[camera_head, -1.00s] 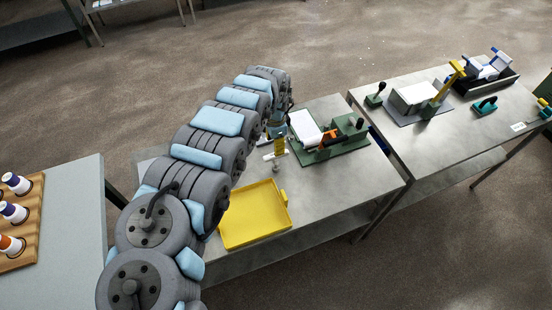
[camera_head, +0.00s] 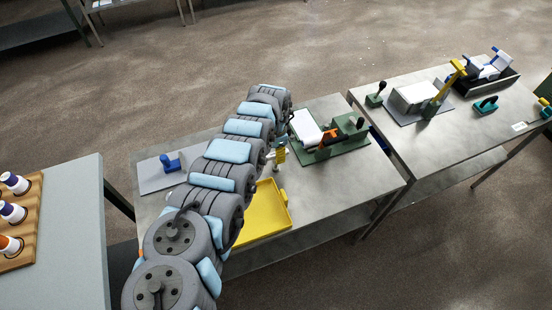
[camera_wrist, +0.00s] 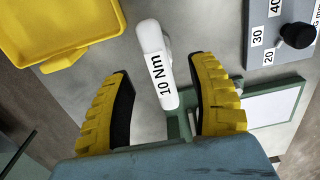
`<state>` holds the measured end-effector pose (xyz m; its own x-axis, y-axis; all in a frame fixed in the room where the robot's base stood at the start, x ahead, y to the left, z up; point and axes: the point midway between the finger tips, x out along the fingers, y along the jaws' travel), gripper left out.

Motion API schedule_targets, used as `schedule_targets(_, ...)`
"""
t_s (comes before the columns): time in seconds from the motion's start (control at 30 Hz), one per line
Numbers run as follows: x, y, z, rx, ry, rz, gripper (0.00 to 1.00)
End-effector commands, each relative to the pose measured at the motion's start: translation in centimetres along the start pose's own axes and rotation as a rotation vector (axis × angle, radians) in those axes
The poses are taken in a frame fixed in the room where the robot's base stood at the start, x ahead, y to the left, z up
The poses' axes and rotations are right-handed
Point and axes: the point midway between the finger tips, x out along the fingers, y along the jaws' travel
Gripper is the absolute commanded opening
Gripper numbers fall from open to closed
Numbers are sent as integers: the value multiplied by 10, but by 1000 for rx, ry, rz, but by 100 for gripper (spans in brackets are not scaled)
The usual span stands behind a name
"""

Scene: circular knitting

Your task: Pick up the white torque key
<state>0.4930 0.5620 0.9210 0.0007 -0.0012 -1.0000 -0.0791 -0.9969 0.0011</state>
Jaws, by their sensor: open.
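The white torque key (camera_wrist: 157,63) shows in the wrist view with "10 Nm" in black on its face. In the head view my gripper (camera_head: 278,157) is over the middle table, just behind the yellow tray and left of the green fixture. The key is hard to make out there.
The yellow tray (camera_wrist: 75,22) is close, at upper left in the wrist view. The green fixture (camera_head: 341,150) with a white block stands close on the right. A blue-handled object (camera_head: 170,163) sits on a grey plate at the table's left. Spools in a wooden rack (camera_head: 30,240) stand far left.

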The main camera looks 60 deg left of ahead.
Motion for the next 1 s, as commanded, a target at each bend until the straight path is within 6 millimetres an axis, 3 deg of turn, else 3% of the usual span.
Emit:
schedule_targets(0.2, 22, 0, 0, 0, 0, -1, 59)
schedule_targets(0.57, 24, 0, 0, 1, 0, -2, 59)
schedule_targets(0.77, 24, 0, 0, 0, 0, -1, 4)
schedule_targets(0.8, 24, 0, 0, 0, 0, -1, 0)
schedule_targets(1.0, 25, 0, 0, 0, -1, -1, 0)
